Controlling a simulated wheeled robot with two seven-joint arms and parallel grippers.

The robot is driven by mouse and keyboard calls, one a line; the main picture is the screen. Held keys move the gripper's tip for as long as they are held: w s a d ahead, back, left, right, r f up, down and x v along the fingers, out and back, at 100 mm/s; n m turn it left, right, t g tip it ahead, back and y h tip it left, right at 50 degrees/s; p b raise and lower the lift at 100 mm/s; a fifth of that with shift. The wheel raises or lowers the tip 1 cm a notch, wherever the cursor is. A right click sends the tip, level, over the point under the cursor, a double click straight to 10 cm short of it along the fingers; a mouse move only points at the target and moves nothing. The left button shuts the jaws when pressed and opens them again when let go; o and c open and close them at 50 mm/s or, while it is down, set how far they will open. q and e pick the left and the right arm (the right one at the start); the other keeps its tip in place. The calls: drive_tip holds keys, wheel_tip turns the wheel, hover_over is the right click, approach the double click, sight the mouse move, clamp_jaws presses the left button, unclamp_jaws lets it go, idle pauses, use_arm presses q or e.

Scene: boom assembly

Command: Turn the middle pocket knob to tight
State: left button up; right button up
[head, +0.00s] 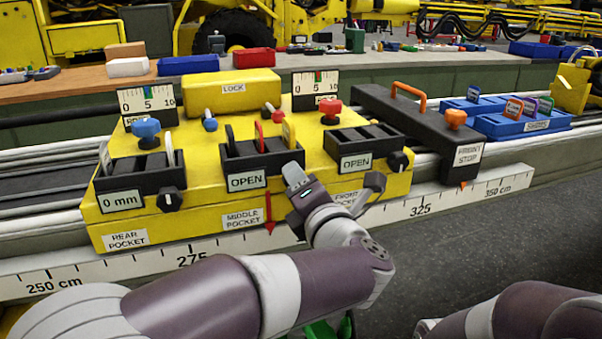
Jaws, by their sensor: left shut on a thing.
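The middle pocket (235,163) is a black holder on the yellow carriage, with an OPEN sign (247,180) on its front. A black, a red and a yellow loop stand up in it. My left gripper (293,176) is at the right end of this pocket's front face, shut on the middle pocket knob. The knob itself is hidden behind the fingers, so its angle cannot be seen. The MIDDLE POCKET label (243,218) is just below and left of the gripper. My right gripper is out of view; only part of that arm shows at the lower right.
The rear pocket (130,182) reads 0 mm and has a black knob (169,199). The front pocket (362,148) reads OPEN, with its knob (398,161) on the right. A dark front stop (425,125) stands right of the carriage. A ruler (440,204) runs along the front.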

use_arm(q)
drive_tip(key=m+p, duration=2.3)
drive_tip(key=p, duration=0.1)
drive_tip(key=shift+s+a+f+m+p, duration=0.1)
drive_tip(key=shift+a+f+m+p, duration=0.1)
drive_tip(key=shift+f+m+p, duration=0.15)
drive_tip(key=o, duration=1)
drive_tip(key=shift+o, duration=0.2)
drive_tip(key=v, duration=1.2)
drive_tip(key=shift+s, duration=0.35)
